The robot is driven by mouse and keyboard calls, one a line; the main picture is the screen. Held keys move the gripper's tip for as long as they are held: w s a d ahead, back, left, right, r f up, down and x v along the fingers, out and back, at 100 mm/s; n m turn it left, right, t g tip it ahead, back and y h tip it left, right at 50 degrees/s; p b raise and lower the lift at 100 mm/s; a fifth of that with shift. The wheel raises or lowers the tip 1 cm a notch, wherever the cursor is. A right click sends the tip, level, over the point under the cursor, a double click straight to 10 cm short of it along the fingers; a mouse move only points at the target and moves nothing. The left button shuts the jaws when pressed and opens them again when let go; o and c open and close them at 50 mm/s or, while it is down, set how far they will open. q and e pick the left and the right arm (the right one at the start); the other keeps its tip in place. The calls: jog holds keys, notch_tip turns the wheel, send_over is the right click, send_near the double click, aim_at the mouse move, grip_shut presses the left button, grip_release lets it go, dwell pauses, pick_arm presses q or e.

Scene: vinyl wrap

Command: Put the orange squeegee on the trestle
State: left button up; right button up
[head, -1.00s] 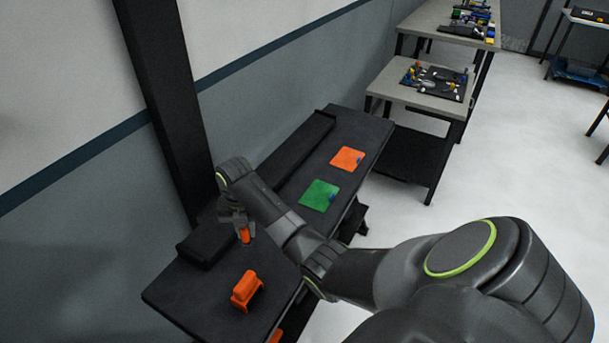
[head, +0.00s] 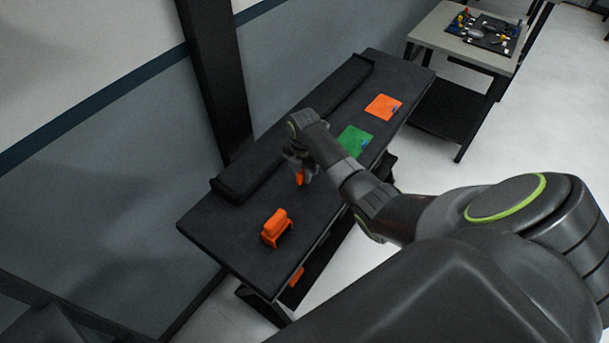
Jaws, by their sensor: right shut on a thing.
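My right gripper (head: 300,165) is over the dark bench, its arm reaching in from the right. It is shut on a small orange piece (head: 300,178), which I take to be the orange squeegee; the fingers hide most of it. The piece hangs below the fingers, and I cannot tell whether it touches the bench top. The long black bench (head: 215,225), seemingly the trestle, stands along the wall. My left gripper is not in view.
An orange block-like holder (head: 277,227) stands on the bench's near end. A green square (head: 355,140) and an orange square (head: 383,107) lie flat farther along. A long black bar (head: 235,185) runs along the wall side. A grey table (head: 440,35) with tools stands beyond.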

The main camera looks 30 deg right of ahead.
notch_tip(320, 180, down, 2)
jog(key=shift+f, duration=0.2)
jog(key=shift+f, duration=0.15)
jog(key=o, duration=0.9)
jog(key=shift+r, duration=0.35)
notch_tip(320, 180, up, 12)
jog(key=shift+f+b, duration=0.15)
jog(key=shift+b, duration=0.2)
